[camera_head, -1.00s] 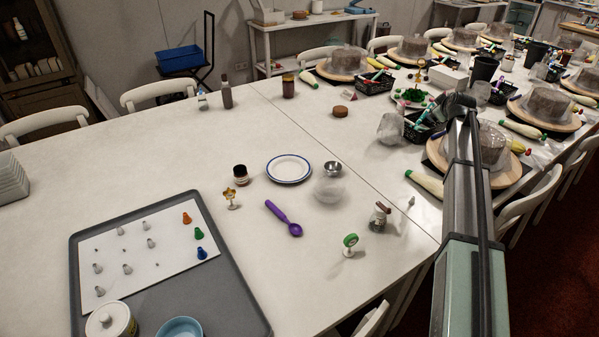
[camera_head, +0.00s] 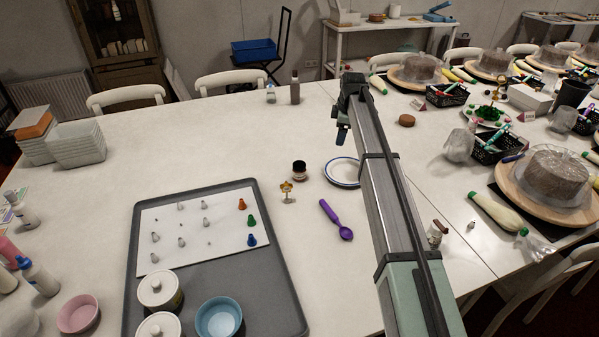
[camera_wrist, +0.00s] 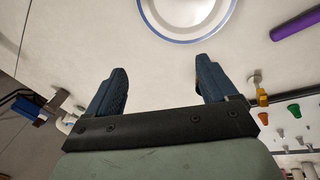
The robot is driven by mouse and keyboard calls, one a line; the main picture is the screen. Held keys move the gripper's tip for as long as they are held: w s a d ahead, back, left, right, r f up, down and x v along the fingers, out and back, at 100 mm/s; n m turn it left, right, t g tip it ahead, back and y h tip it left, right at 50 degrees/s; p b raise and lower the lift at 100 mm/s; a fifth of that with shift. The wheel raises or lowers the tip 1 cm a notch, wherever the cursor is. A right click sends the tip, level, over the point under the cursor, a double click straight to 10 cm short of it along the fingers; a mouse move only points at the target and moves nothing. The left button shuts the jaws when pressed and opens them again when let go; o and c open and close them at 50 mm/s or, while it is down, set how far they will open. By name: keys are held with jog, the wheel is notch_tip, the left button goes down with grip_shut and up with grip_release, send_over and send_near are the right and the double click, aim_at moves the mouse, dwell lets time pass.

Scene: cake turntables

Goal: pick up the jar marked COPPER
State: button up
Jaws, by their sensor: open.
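I cannot read COPPER on any jar. A small dark jar (camera_head: 299,170) with a pale label stands left of the white plate (camera_head: 338,178). Another small jar (camera_head: 437,233) with a brownish top stands right of my arm, partly hidden by it. My gripper (camera_head: 343,134) is above the table, behind the plate in the head view. In the wrist view my gripper (camera_wrist: 162,66) has its two blue fingers wide apart with nothing between them. The plate (camera_wrist: 186,40) lies beyond the fingertips there. No jar shows clearly in the wrist view.
A grey tray (camera_head: 270,290) holds piping nozzles, white pots and a blue bowl. A tall bottle (camera_head: 295,88) stands near the back edge. The table's left middle is clear.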

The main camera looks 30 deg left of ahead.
aim_at(299, 164)
jog(key=s+a+f+n+g+h, duration=0.1)
jog(key=s+a+n+g+h, duration=0.15)
jog(key=s+a, duration=0.85)
jog(key=shift+n+y, duration=0.25)
jog(key=f, duration=0.5)
jog(key=w+f, duration=0.1)
jog(key=f, duration=0.2)
jog(key=shift+a+f, duration=0.15)
jog(key=shift+a, duration=0.2)
jog(key=shift+w+f, duration=0.15)
jog(key=shift+f, duration=2.6)
jog(key=c, duration=1.2)
jog(key=shift+o, duration=0.2)
jog(key=shift+r, duration=0.2)
